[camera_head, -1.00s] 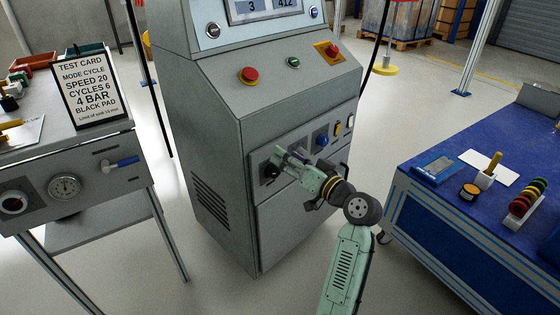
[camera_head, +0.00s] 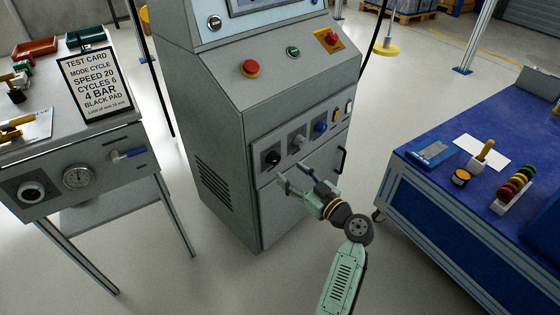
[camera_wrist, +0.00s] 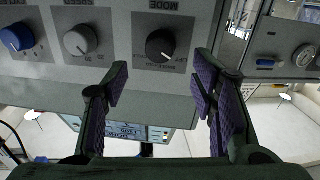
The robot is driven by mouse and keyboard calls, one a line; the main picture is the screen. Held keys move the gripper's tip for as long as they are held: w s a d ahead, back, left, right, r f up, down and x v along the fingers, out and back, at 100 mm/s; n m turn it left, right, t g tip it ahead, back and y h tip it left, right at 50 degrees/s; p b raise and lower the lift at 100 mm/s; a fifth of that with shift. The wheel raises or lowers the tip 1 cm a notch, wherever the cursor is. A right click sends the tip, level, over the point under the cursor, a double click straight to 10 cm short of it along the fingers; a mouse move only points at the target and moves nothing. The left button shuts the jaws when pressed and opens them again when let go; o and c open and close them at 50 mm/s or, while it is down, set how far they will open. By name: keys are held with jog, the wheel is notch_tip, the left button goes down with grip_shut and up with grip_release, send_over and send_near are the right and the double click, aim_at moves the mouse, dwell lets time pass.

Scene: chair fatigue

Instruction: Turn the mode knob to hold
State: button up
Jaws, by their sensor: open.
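The mode knob (camera_head: 271,158) is black and sits at the left end of the knob row on the grey machine's front panel. In the wrist view the mode knob (camera_wrist: 160,44) appears upside down under inverted "MODE" lettering, with small position labels around it. Its exact setting is too small to read surely. My gripper (camera_head: 291,175) is open and empty, below and a little right of the knob, apart from it. In the wrist view the two purple-padded fingers of my gripper (camera_wrist: 160,90) are spread, with the knob beyond the gap between them.
A grey speed knob (camera_head: 297,140) and a blue knob (camera_head: 320,126) sit right of the mode knob. A test card (camera_head: 93,85) reading "MODE CYCLE" stands on the left bench. A blue-topped bench (camera_head: 410,150) is at right. A black handle (camera_head: 341,160) projects near my gripper.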

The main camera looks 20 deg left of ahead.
aim_at(277, 161)
jog(key=p+x, duration=0.1)
jog(key=x, duration=0.5)
jog(key=shift+a, duration=0.1)
jog(key=c, duration=1.1)
jog(key=shift+c, duration=0.2)
